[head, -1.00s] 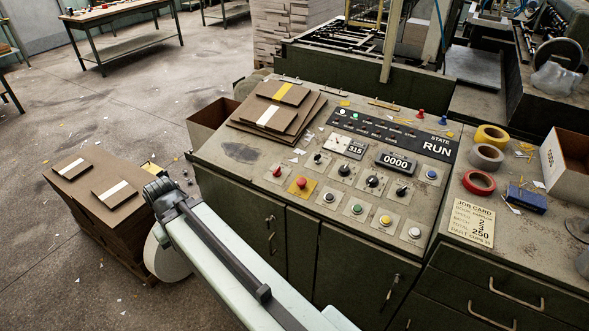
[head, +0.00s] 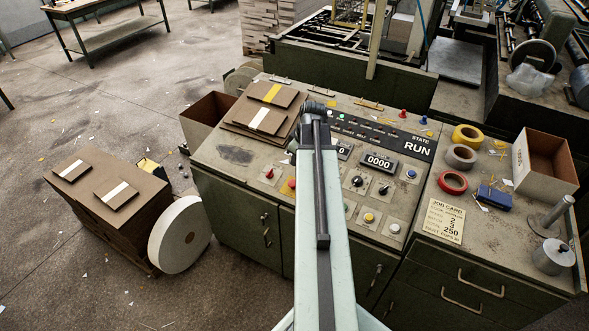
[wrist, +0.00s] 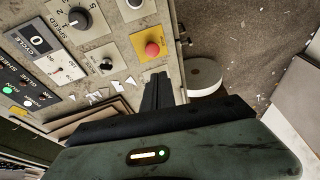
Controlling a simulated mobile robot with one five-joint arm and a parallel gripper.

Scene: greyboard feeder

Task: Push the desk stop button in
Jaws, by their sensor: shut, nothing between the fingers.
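The red stop button (head: 291,183) sits on a yellow plate on the sloped control desk (head: 240,153), its right side close against my arm in the head view. In the wrist view the round red button (wrist: 152,49) shows whole on its yellow plate, standing proud. My gripper (wrist: 158,78) is shut and empty, its dark fingers pointing toward the yellow plate, just below the button in that picture. The fingers look apart from the button, but I cannot tell their height above the desk. In the head view my arm hides the fingertips. The desk display reads RUN.
A smaller red knob (head: 270,173) sits left of the button. Black dials (head: 357,181) and a yellow button (head: 369,217) lie to the right. Stacked boards (head: 262,112) lie behind. A white roll (head: 180,235) stands on the floor at left.

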